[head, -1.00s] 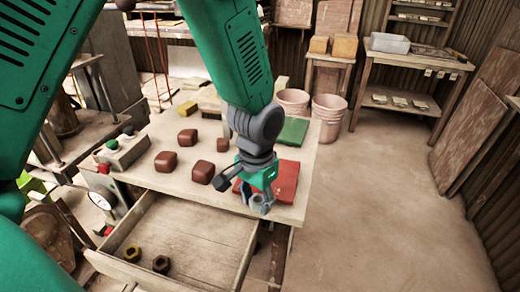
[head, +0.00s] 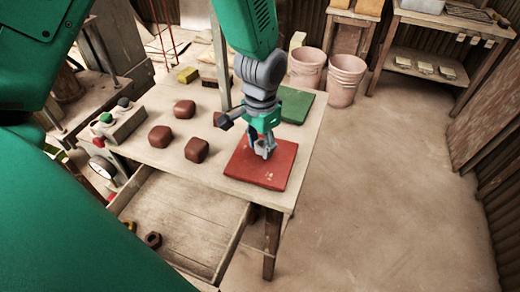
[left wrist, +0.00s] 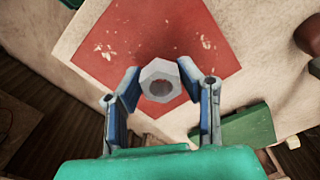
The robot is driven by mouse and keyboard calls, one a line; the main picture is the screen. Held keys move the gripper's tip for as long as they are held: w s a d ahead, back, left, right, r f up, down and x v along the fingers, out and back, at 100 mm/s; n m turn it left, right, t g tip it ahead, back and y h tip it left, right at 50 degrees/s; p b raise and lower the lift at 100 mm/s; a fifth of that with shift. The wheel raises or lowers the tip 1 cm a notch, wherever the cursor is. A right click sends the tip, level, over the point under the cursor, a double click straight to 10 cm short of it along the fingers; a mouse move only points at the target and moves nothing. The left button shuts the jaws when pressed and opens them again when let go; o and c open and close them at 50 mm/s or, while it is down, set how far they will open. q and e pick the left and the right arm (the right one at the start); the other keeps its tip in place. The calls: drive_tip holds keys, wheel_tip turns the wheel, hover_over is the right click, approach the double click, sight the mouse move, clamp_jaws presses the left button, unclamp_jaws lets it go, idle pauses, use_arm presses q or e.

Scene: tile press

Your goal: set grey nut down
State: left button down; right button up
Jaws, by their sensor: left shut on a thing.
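My left gripper (head: 265,148) is over the far part of the red mat (head: 250,176) on the table. It is shut on the grey nut. In the left wrist view the grey hexagonal nut (left wrist: 158,69), with a round hole, sits between the blue-padded fingers of my left gripper (left wrist: 160,86). The red mat (left wrist: 135,30) lies beneath it there. Whether the nut touches the mat I cannot tell. In the head view the nut is too small and covered to make out. My right gripper is not in view.
A green mat (head: 297,106) lies behind the red one. Several brown blocks (head: 160,137) stand to the left on the table. An open drawer (head: 190,222) in front holds a dark nut (head: 153,240) and a yellowish one. Pink buckets (head: 346,77) stand behind. The red mat's front is clear.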

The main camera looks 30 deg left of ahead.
sight(261, 145)
use_arm(q)
drive_tip(key=shift+s+d+f, duration=0.1)
drive_tip(key=shift+d+f, duration=0.25)
drive_tip(key=shift+f, duration=0.35)
drive_tip(key=shift+d+f, duration=0.2)
drive_tip(key=shift+d, duration=0.2)
drive_tip(key=shift+a+f, duration=0.1)
drive_tip(key=shift+a, duration=0.2)
drive_tip(key=c, duration=1.3)
unclamp_jaws()
drive_tip(key=shift+a+f, duration=0.1)
drive_tip(key=shift+a, duration=0.2)
drive_tip(key=shift+c, duration=0.2)
drive_tip(key=shift+o, duration=1.1)
drive_tip(key=shift+a+f, duration=0.1)
drive_tip(key=shift+a, duration=0.25)
drive_tip(key=shift+d, duration=0.65)
drive_tip(key=shift+d+r, duration=0.15)
drive_tip(key=shift+r, duration=0.4)
drive_tip(key=r, duration=0.7)
drive_tip(key=a+r, duration=0.1)
drive_tip(key=r, duration=0.2)
drive_tip(key=shift+r+p, duration=0.25)
drive_tip(key=shift+p, duration=0.1)
drive_tip(key=shift+d+r, duration=0.4)
drive_tip(key=shift+r, duration=0.1)
drive_tip(key=shift+a+f, duration=0.15)
drive_tip(key=shift+a, duration=0.35)
